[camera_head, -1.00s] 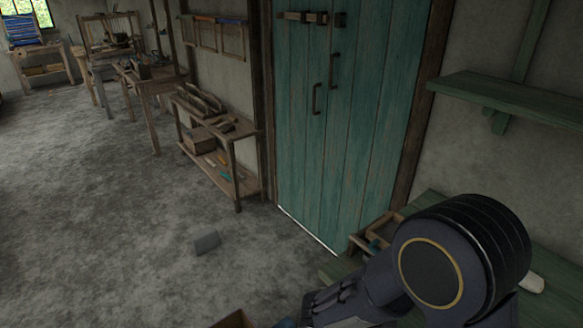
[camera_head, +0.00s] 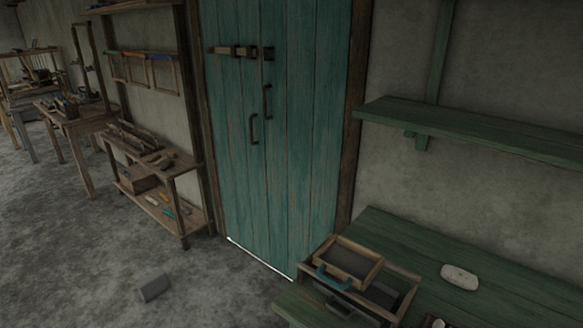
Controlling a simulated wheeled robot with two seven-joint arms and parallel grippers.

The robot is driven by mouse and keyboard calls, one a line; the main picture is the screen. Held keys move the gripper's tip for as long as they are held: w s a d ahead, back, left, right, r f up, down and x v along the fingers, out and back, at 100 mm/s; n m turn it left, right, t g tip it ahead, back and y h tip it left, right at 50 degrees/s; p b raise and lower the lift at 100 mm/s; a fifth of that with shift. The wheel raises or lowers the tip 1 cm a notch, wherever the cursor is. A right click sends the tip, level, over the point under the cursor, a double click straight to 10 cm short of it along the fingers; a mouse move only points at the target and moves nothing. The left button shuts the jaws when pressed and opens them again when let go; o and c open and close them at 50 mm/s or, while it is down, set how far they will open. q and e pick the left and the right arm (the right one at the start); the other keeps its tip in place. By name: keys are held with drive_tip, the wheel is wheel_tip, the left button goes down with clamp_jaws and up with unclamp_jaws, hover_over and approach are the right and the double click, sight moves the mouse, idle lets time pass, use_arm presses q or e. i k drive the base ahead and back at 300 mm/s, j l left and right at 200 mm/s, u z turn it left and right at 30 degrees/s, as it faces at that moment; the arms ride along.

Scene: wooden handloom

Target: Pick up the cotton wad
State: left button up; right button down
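A white, rounded wad (camera_head: 459,277), which looks like the cotton wad, lies on the green wooden table (camera_head: 392,231) at the lower right. It lies on the bare boards, to the right of a wooden tray. Nothing covers it. Neither of my grippers shows in the head view now.
An open wooden tray (camera_head: 325,284) with a blue-handled item (camera_head: 333,278) stands at the table's left end. A small white item (camera_head: 438,323) is cut off at the bottom edge. A green shelf (camera_head: 470,130) juts from the wall above the table. A grey block (camera_head: 153,288) lies on the floor.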

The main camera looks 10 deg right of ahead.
sight(457, 276)
drive_tip(key=z, duration=1.75)
drive_tip(key=i+z, duration=0.2)
drive_tip(key=z, duration=0.25)
drive_tip(key=i+z, duration=0.15)
drive_tip(key=z, duration=0.3)
drive_tip(key=i+j+z, duration=0.15)
drive_tip(key=z, duration=0.3)
